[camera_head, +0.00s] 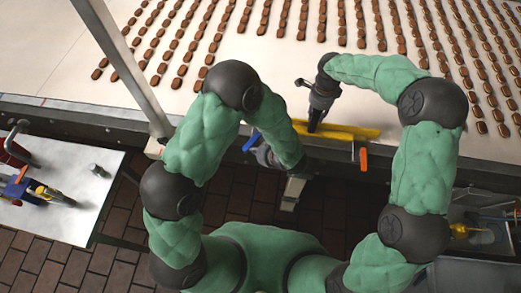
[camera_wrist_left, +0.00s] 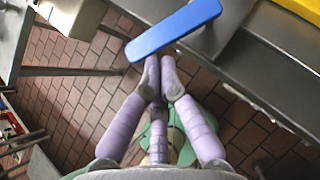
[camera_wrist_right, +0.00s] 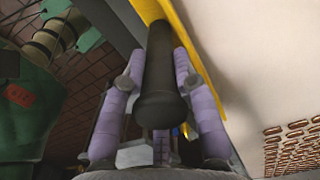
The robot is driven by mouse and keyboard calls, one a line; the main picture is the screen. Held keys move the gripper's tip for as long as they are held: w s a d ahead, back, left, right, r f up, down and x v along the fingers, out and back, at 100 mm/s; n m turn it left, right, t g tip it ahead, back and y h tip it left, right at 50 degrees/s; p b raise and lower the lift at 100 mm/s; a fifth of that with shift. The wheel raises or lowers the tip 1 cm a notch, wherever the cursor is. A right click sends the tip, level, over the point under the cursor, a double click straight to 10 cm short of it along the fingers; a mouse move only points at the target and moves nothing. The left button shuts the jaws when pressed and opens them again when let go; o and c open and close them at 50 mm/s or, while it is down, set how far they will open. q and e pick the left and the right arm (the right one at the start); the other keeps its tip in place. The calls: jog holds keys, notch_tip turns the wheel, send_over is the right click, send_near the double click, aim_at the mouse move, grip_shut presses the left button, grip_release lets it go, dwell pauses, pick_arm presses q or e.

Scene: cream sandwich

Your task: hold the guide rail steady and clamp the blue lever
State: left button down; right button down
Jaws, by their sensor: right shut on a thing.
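The yellow guide rail (camera_head: 345,132) lies along the near edge of the conveyor, and part of it shows in the right wrist view (camera_wrist_right: 186,40). My right gripper (camera_head: 321,100) is shut on a black handle (camera_wrist_right: 160,75) at the rail; the handle stands between its fingers. The blue lever (camera_head: 251,141) sticks out below the conveyor edge, left of the rail. In the left wrist view the blue lever (camera_wrist_left: 175,30) lies just beyond my left gripper (camera_wrist_left: 160,68). Its fingertips are together, close to the lever's lower edge, with nothing visible between them; contact is unclear.
An orange lever (camera_head: 363,158) hangs below the rail's right part. Rows of brown biscuits cover the conveyor (camera_head: 230,65). A grey post (camera_head: 125,65) stands at left. A metal table (camera_head: 70,190) with tools is at left. Brick floor lies below.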

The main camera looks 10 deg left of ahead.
pick_arm(q)
jog(key=shift+w+a+m+t+h, duration=0.4)
jog(key=shift+a+m, duration=0.2)
jog(key=shift+a, duration=0.4)
jog(key=shift+w+a+m+t+h, duration=0.25)
jog(key=shift+w+a+m, duration=0.3)
jog(key=shift+a, duration=0.45)
jog(key=shift+w+a+m+t+h, duration=0.4)
jog(key=shift+a+m, duration=0.25)
jog(key=shift+a, duration=0.35)
jog(key=shift+w+a, duration=0.1)
